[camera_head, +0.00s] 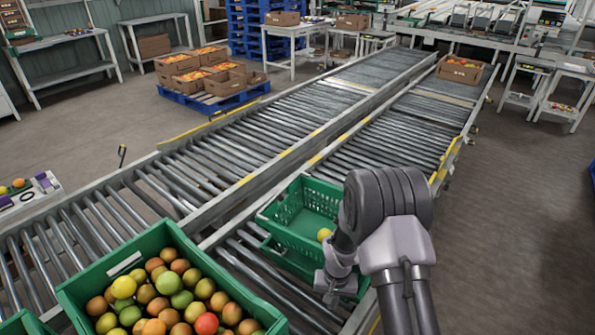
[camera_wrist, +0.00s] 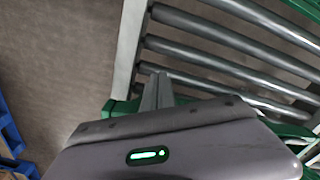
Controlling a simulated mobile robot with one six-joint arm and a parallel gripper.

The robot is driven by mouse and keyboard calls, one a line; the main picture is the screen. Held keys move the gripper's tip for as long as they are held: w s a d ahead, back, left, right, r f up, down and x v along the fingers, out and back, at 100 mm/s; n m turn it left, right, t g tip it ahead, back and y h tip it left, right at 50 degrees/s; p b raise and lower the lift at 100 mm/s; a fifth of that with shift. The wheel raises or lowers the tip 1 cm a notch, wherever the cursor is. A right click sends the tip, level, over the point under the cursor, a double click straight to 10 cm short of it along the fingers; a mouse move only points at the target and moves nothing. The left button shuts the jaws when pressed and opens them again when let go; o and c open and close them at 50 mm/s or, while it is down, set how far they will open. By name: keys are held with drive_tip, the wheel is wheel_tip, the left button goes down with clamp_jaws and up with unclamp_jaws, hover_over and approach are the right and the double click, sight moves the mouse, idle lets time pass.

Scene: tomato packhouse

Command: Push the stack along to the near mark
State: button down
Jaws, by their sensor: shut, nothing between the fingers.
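The stack of green crates (camera_head: 284,238) stands on the right-hand roller lane, with a yellow fruit visible in the top crate. My arm hides its right part. My gripper (camera_head: 328,296) is at the stack's near right side, low against the crates; whether it touches cannot be told. In the wrist view my gripper (camera_wrist: 157,92) is shut and empty, its fingers beside a green crate rim (camera_wrist: 118,107). Yellow marks show on the lane's rails, one at the left rail (camera_head: 314,160) and one at the right rail (camera_head: 434,178); which is the near mark is unclear.
A green crate full of tomatoes (camera_head: 110,268) stands in the left foreground, close to the stack. Beyond the stack the rollers (camera_head: 385,140) are clear up to a cardboard box (camera_head: 460,69) at the far end. Open floor (camera_head: 520,200) lies right.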

drive_tip(key=shift+w+d, duration=0.35)
drive_tip(key=shift+w, duration=0.2)
drive_tip(key=shift+w+d, duration=0.3)
drive_tip(key=shift+w, duration=0.25)
drive_tip(key=shift+w+d, duration=1.05)
drive_tip(key=shift+w, duration=0.65)
drive_tip(key=shift+w+d, duration=1.05)
drive_tip(key=shift+w, duration=0.65)
drive_tip(key=shift+w+d, duration=1.05)
drive_tip(key=shift+w, duration=0.65)
